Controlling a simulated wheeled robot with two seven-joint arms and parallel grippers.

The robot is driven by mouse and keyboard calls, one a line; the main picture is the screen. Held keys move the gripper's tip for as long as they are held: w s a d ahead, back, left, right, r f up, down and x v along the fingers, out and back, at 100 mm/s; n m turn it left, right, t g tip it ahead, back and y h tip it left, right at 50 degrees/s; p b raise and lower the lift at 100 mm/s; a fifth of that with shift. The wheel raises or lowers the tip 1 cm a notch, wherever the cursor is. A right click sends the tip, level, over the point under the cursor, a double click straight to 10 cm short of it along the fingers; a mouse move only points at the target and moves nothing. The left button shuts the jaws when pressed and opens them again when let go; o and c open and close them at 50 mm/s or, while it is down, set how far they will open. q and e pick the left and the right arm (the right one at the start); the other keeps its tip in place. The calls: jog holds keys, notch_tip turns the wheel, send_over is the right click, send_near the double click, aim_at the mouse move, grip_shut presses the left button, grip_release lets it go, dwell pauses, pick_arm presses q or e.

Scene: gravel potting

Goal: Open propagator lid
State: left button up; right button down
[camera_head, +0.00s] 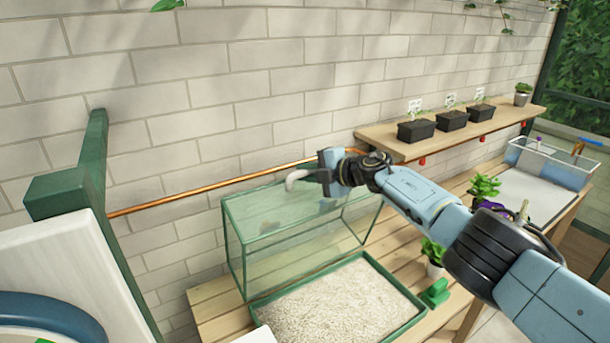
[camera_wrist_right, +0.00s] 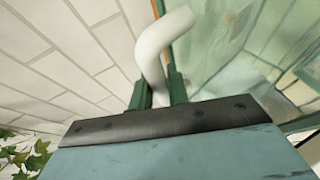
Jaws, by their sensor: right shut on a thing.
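The propagator lid (camera_head: 300,250) is a clear box with green edges. It stands raised at the back of the green-rimmed tray (camera_head: 395,333), and the pale gravel in the tray lies uncovered in front of it. My right gripper (camera_head: 318,175) is above the lid's top edge. It is shut on a white bent handle (camera_head: 297,177). In the right wrist view the handle (camera_wrist_right: 152,45) rises from between the two green fingers (camera_wrist_right: 160,92), and the clear green-tinted panel shows to the right. My left gripper is not in view.
A wooden shelf (camera_head: 400,150) with several small pots runs along the brick wall. A copper pipe (camera_head: 180,190) crosses behind the lid. A potted plant (camera_head: 433,262) stands right of the tray. A clear bin (camera_head: 550,165) is at the far right. A green post (camera_head: 95,160) stands at left.

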jog(key=shift+w, duration=0.1)
dwell(0.4)
jog(key=c, duration=1.3)
grip_release()
jog(key=shift+c, duration=0.2)
jog(key=shift+s+d+r+p, duration=0.1)
jog(key=shift+s+d+p, duration=0.15)
jog(key=shift+p, duration=0.15)
jog(key=shift+p+v, duration=1.15)
jog(key=shift+p, duration=0.1)
jog(key=p+v, duration=0.1)
jog(key=v, duration=0.9)
jog(key=shift+p, duration=0.3)
jog(key=shift+s+r, duration=0.1)
jog(key=shift+s, duration=0.1)
